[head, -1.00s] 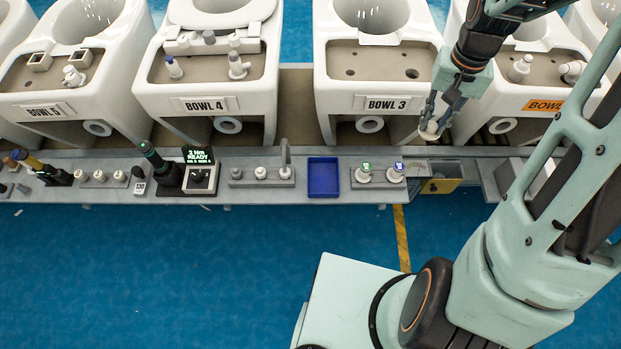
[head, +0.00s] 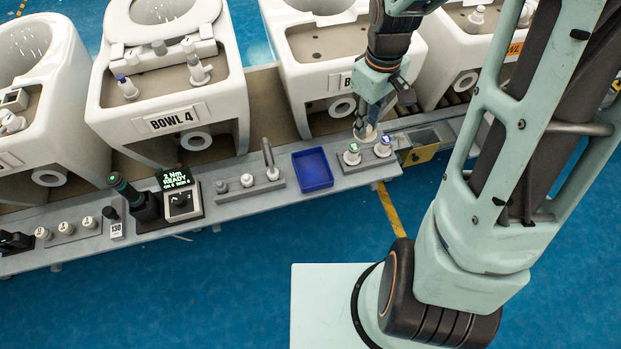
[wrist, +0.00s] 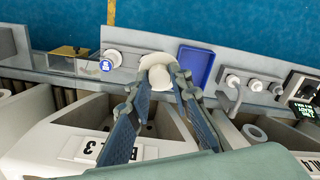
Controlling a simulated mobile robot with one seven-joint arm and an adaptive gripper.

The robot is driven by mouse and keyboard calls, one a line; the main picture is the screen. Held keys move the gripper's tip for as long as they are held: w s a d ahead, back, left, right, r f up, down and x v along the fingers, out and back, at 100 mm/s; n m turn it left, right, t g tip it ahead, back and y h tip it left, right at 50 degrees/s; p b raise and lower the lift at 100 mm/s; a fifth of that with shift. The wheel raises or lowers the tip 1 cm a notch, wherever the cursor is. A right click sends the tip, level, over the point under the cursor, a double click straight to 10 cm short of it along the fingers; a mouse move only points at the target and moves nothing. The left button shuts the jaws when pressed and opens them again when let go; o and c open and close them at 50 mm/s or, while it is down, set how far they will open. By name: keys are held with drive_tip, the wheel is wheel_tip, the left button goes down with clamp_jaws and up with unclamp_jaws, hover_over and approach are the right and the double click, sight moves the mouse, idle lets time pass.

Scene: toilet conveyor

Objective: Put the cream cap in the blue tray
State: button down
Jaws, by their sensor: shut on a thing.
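My gripper (head: 366,128) is shut on the cream cap (head: 364,134), a pale round piece at its fingertips. In the wrist view the cap (wrist: 158,72) sits between the two fingertips (wrist: 160,82), partly covered by them. The blue tray (head: 312,168) is a shallow rectangle on the grey bench, left of my gripper in the head view. It looks empty there. In the wrist view the tray (wrist: 196,62) shows just right of the cap. The cap is held near the bench's back edge, beside the tray and not over it.
Two white fittings with a green top (head: 352,154) and a blue top (head: 383,147) stand right of the tray. A grey holder with an upright post (head: 270,160) stands to its left. A yellow-fronted bin (head: 418,150) is at the right. Toilet bowls line the back.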

drive_tip(key=s+a+f+n+b, duration=0.1)
drive_tip(key=s+f+n+b, duration=0.5)
drive_tip(key=f+n, duration=0.4)
drive_tip(key=shift+n, duration=0.4)
drive_tip(key=w+a+f+b, duration=0.1)
drive_tip(key=w+a+f, duration=0.1)
drive_tip(key=w+a, duration=0.1)
drive_tip(key=w+a+f+b, duration=0.2)
drive_tip(key=w+a+f, duration=0.1)
drive_tip(key=a, duration=0.1)
drive_tip(key=w+a+f+b, duration=0.2)
drive_tip(key=a+f, duration=0.1)
drive_tip(key=shift+w+a, duration=0.25)
drive_tip(key=shift+w, duration=0.15)
drive_tip(key=shift+a+f, duration=0.15)
drive_tip(key=shift+w+a+f+b, duration=0.15)
drive_tip(key=shift+f+b, duration=0.1)
drive_tip(key=shift+f, duration=0.65)
drive_tip(key=shift+w+a+f+b, duration=0.1)
drive_tip(key=shift+f+b, duration=0.15)
drive_tip(key=shift+f, duration=0.65)
